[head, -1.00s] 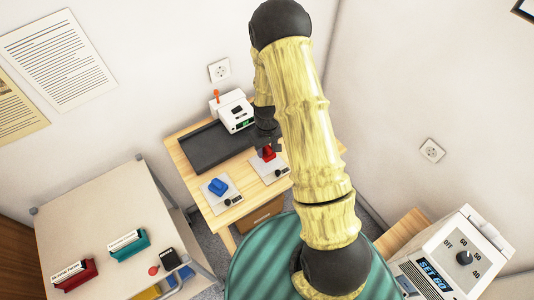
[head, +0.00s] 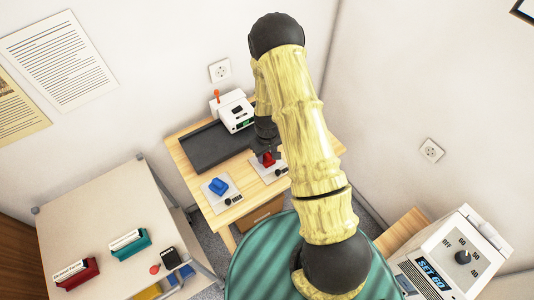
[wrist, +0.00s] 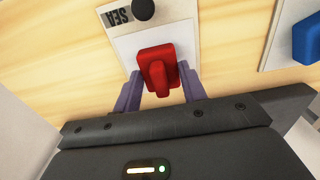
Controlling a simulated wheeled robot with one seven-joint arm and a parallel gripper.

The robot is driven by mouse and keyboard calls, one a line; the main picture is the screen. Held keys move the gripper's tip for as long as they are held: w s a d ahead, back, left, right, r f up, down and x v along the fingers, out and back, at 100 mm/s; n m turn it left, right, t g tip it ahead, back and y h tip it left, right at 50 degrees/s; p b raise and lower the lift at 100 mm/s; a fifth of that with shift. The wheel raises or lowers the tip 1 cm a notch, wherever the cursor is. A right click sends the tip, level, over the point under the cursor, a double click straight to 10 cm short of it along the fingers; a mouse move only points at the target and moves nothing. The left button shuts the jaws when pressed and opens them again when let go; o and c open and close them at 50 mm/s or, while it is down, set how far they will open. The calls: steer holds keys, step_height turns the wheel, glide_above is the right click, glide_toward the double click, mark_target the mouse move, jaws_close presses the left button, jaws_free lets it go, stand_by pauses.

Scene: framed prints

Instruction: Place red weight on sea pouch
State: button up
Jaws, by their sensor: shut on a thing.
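The red weight (head: 268,160) is a small red block with a raised grip. In the wrist view the red weight (wrist: 157,66) sits between the two fingers of my gripper (wrist: 162,88), which is shut on it. In the head view the pouch (head: 278,173) lies on the wooden desk, partly hidden by my gripper (head: 268,153).
A blue weight (head: 218,186) rests on a second white pouch (head: 211,197) to the left. A dark tray (head: 208,148) and a white device (head: 236,112) are behind. A cart (head: 95,207) stands at left, a SET 60 box (head: 435,262) at right.

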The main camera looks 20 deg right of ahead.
mark_target(267, 154)
steer(key=shift+f, duration=0.2)
steer(key=o, duration=1.2)
steer(key=shift+r, duration=0.1)
steer(key=shift+o, duration=0.2)
step_height(267, 154, up, 12)
steer(key=b, duration=0.2)
steer(key=shift+r, duration=0.15)
